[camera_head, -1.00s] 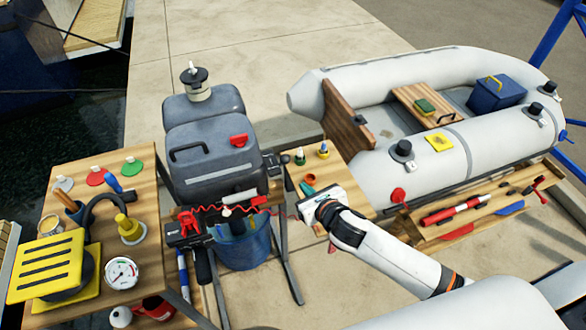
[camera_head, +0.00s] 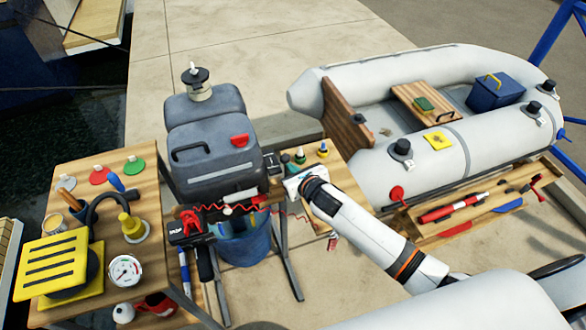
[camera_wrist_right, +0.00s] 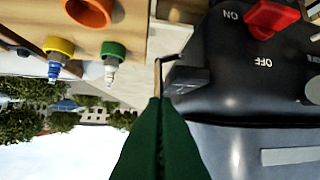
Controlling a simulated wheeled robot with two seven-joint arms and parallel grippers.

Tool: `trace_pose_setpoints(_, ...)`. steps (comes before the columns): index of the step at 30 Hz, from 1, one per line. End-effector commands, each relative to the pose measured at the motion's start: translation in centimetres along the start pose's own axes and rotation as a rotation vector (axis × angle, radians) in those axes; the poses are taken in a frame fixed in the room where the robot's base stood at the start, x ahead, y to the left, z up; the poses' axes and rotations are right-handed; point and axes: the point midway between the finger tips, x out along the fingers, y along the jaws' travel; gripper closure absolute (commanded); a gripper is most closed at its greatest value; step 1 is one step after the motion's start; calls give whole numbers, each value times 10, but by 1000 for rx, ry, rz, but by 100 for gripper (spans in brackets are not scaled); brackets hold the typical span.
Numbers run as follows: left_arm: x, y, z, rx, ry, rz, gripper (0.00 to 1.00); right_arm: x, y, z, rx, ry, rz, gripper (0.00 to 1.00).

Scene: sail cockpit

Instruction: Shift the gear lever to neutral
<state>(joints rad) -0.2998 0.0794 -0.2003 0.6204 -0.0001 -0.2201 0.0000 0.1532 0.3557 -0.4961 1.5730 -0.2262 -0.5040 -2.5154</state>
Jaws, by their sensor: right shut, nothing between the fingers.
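The grey outboard motor (camera_head: 212,150) stands at the centre-left in the head view, and its dark casing (camera_wrist_right: 260,75) fills the right of the wrist view. A dark shift box (camera_wrist_right: 188,80) projects from the casing side; in the head view it shows at the motor's right edge (camera_head: 271,164). A thin bent rod (camera_wrist_right: 172,57), seemingly the gear lever, runs from there to just ahead of my fingertips. My right gripper (camera_head: 286,174) is shut and empty beside the box, its green fingers (camera_wrist_right: 158,105) together. I cannot tell whether they touch the rod. The lever's exact setting is unclear.
A red switch (camera_wrist_right: 270,16) is on the casing. A blue bucket (camera_head: 243,240) stands below the motor. The grey dinghy (camera_head: 375,170) lies to the right.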

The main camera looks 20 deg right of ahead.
Motion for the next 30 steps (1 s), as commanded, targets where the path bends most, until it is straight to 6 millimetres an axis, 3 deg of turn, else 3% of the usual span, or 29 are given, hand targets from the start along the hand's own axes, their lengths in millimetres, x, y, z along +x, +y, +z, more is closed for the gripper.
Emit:
trace_pose_setpoints(9, -18, 0, 2, 0, 0, 0, 64, 5, 4, -21, -5, 3, 1, 100)
trace_pose_setpoints(18, -40, 1, 4, 0, 0, 0, 64, 23, 9, -50, -4, 3, 2, 100)
trace_pose_setpoints(30, -50, 1, 4, 0, 0, 0, 64, 46, 13, -69, -3, 2, 1, 100)
